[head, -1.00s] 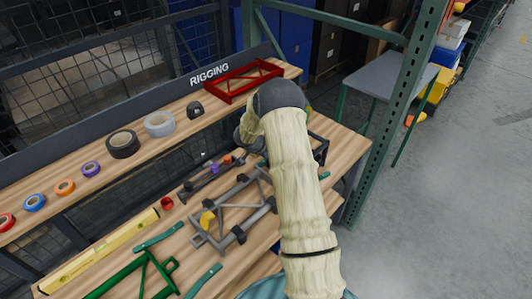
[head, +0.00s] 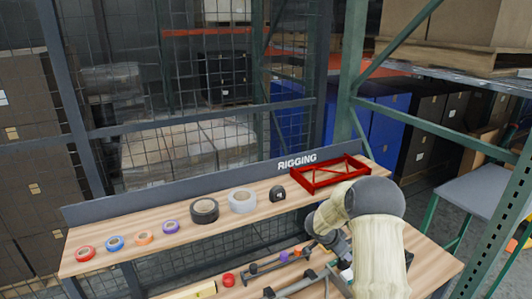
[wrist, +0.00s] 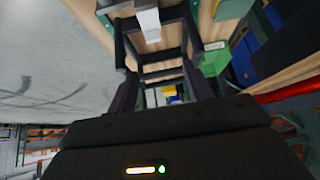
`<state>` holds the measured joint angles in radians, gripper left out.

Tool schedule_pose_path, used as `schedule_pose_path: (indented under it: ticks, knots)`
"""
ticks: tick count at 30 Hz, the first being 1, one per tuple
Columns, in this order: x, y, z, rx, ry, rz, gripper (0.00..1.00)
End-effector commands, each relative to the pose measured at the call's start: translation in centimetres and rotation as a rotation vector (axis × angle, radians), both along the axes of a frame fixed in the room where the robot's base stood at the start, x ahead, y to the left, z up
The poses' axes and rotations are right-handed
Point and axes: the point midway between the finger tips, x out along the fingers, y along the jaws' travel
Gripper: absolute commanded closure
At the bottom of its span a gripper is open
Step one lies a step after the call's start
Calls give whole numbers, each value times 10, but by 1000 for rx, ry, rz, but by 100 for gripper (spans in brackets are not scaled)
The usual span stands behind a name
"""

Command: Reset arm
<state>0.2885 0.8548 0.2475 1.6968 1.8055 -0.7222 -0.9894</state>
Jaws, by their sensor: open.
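My arm (head: 375,240) reaches in from the lower right in the head view, in its pale cover with a dark rounded joint, over the right part of the workbench. My gripper (wrist: 155,50) shows in the wrist view as dark fingers spread apart. A pale piece (wrist: 148,22) appears near the fingertips; I cannot tell what it is, and nothing is clearly gripped. In the head view the gripper's end is mostly hidden by my arm and the lower picture edge.
The wooden shelf marked RIGGING carries tape rolls (head: 205,210), a tape measure (head: 278,194) and a red frame (head: 327,174). Small parts and grey bars (head: 295,285) lie on the bench below. A green rack post (head: 500,225) and grey table (head: 478,205) stand to the right.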

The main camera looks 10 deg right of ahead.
Motion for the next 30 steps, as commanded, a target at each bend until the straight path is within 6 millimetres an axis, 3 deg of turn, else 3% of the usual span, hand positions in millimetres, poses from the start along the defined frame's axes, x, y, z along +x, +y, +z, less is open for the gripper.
schedule_pose_path:
  ticks: [5, 8, 14, 20, 24, 30]
  knots:
    - [12, 22, 40, -24, -105, 176, 49]
    - [14, 46, 66, -20, -164, 317, 49]
    - [-9, 100, 103, 32, -203, 593, 49]
    - [-66, 149, 122, 111, -135, 837, 49]
    - [-123, 173, 126, 165, -26, 977, 49]
    - [-217, 183, 123, 212, 188, 1121, 49]
